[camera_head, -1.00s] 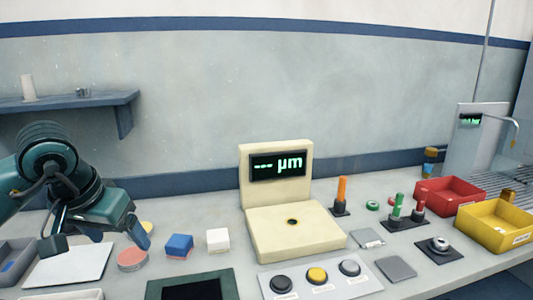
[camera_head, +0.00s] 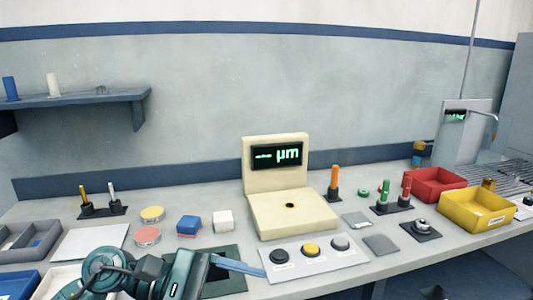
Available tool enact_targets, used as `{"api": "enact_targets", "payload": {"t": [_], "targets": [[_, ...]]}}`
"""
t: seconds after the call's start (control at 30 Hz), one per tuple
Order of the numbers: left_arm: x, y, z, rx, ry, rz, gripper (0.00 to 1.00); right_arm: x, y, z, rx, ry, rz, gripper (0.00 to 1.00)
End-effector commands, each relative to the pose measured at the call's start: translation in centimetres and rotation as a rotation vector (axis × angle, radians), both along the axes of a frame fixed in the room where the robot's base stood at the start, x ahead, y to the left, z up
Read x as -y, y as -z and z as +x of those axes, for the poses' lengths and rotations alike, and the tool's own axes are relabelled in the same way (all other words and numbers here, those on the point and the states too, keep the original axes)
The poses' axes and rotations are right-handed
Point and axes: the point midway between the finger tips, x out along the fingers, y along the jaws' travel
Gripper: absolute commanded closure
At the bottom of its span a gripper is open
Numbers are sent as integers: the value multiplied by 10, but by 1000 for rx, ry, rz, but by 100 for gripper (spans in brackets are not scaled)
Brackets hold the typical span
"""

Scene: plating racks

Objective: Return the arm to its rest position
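My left arm comes in low from the left edge. Its gripper (camera_head: 238,266) is low in front of the cream gauge, over the dark-framed panel (camera_head: 233,284). A blue finger points right, toward the button panel (camera_head: 318,257). I see nothing held, but the gap between the fingers cannot be made out. My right arm and gripper are not in view.
The cream gauge (camera_head: 291,215) with a lit display stands mid-bench. Blue (camera_head: 188,224) and white (camera_head: 223,221) blocks and round pads (camera_head: 147,236) lie left of it. Red (camera_head: 434,184) and yellow (camera_head: 477,211) bins stand at right. Grey tray (camera_head: 30,240) is at left.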

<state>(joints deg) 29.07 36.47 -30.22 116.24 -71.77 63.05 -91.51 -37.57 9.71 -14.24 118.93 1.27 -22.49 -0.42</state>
Motion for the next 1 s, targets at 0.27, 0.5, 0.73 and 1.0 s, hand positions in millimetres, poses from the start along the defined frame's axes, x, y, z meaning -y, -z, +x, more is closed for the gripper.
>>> {"api": "enact_targets", "payload": {"t": [0.27, 0.5, 0.73, 1.0], "targets": [[-16, 5, 33, -1489, -293, -873, 22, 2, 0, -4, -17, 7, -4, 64], [-84, 157, 30, 2597, 379, 1626, 22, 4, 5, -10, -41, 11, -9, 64], [-103, 267, -43, 1837, 198, 1349, 22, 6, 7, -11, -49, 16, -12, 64], [-103, 297, -77, 1593, 144, 1268, 22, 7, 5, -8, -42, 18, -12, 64]]}}
